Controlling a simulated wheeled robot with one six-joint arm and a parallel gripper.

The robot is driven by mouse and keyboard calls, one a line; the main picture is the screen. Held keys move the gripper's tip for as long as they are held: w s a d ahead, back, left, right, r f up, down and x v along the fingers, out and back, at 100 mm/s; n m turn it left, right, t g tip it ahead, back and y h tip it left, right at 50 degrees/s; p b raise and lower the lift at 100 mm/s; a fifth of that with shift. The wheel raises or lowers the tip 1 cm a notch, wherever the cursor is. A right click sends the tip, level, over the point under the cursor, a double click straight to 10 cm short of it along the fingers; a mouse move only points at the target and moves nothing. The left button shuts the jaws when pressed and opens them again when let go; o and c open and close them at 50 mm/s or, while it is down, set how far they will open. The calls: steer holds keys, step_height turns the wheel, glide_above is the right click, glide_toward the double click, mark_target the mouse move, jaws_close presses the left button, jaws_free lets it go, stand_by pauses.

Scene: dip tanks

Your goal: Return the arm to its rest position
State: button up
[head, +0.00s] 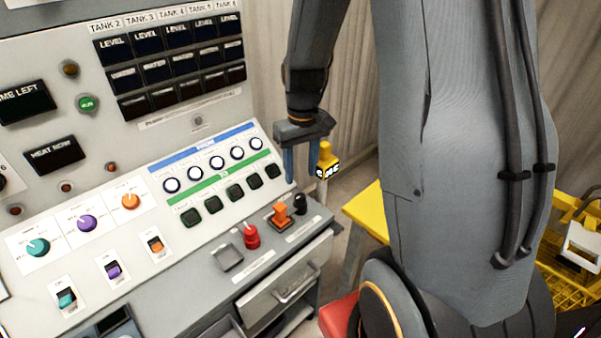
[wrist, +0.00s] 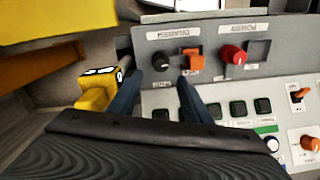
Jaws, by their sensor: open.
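My gripper (head: 302,172) hangs pointing down from my arm, in front of the right end of the control panel (head: 150,95). Its two blue fingers are apart with nothing between them. In the wrist view my gripper (wrist: 159,82) is also open and empty. A black knob (wrist: 161,60) and an orange switch (wrist: 194,62) show beyond the fingertips there. In the head view the black knob (head: 300,203) and the orange switch (head: 281,215) lie below the gripper. I cannot tell the exact gap to them.
A red knob (head: 251,236) sits left of the orange switch. A yellow block with black marks (head: 328,160) stands just right of the gripper. A yellow table (head: 366,212) and a yellow basket (head: 560,290) are farther right. A drawer (head: 285,283) is below the panel.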

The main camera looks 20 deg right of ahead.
stand_by(0.3)
steer(key=shift+s+a+r, duration=0.2)
steer(key=shift+s+a, duration=0.05)
steer(key=s+a+r, duration=0.2)
steer(key=s+a, duration=0.1)
steer(key=s, duration=0.2)
steer(key=s+a+r+t, duration=0.1)
steer(key=s+a+r, duration=0.1)
steer(key=s+a, duration=0.2)
steer(key=s, duration=0.2)
steer(key=shift+s+r+m, duration=0.25)
steer(key=shift+s+m, duration=0.05)
steer(key=shift+m, duration=0.1)
